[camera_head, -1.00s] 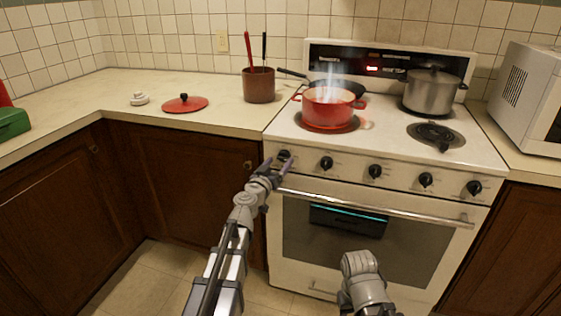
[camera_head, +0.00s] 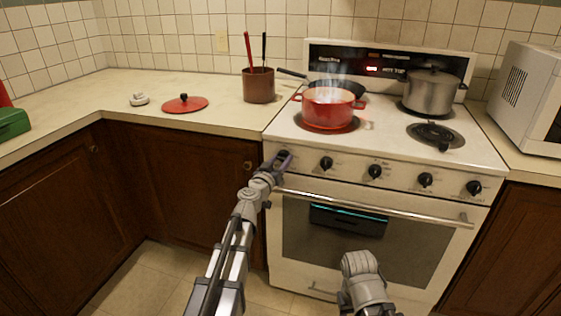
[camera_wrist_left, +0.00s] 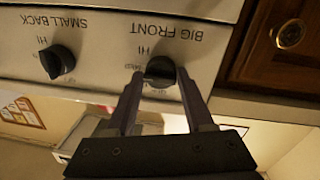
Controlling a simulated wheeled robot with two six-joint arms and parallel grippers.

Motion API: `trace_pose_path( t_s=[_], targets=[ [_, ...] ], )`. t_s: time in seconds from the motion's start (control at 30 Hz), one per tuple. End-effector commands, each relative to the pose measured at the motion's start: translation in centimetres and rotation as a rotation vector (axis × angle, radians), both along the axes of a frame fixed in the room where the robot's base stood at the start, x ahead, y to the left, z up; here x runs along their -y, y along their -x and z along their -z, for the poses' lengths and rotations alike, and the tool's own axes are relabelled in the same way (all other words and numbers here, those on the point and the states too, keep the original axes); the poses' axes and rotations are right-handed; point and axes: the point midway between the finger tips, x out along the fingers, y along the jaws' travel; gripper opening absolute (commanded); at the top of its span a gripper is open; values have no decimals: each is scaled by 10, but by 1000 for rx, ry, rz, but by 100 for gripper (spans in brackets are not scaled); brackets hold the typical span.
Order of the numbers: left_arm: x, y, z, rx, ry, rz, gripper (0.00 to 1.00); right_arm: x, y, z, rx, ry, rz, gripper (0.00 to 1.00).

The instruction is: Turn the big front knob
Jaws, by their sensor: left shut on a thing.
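The big front knob (camera_wrist_left: 160,68) is black and sits at the left end of the stove's front panel. In the left wrist view the label "BIG FRONT" appears upside down beside it. In the head view my left gripper (camera_head: 283,158) is at this knob and mostly covers it. In the left wrist view the left gripper (camera_wrist_left: 159,76) has one finger on each side of the knob, shut on it. My right gripper does not show; only a grey part of my right arm is at the bottom of the head view.
The small back knob (camera_wrist_left: 59,62) is beside the gripped one. The oven handle (camera_head: 370,206) runs just below the knobs. A steaming red pot (camera_head: 328,106) stands on the front left burner and a steel pot (camera_head: 431,92) on the back right. A red lid (camera_head: 185,104) lies on the counter.

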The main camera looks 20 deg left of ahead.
Motion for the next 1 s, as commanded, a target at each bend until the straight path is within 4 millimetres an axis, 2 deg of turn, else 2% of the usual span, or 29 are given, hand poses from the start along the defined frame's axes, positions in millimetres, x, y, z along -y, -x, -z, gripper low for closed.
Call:
trace_pose_path(
  t_s=[0.03,0.13,0.47,1.0],
  targets=[
    [-1,0,0,0,0,-3,11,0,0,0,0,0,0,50],
    [-1,0,0,0,0,-3,0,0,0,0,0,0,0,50],
    [-2,0,1,-2,53,-4,0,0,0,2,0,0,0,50],
    [-2,0,2,-16,471,-5,0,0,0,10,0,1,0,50]
  ],
)
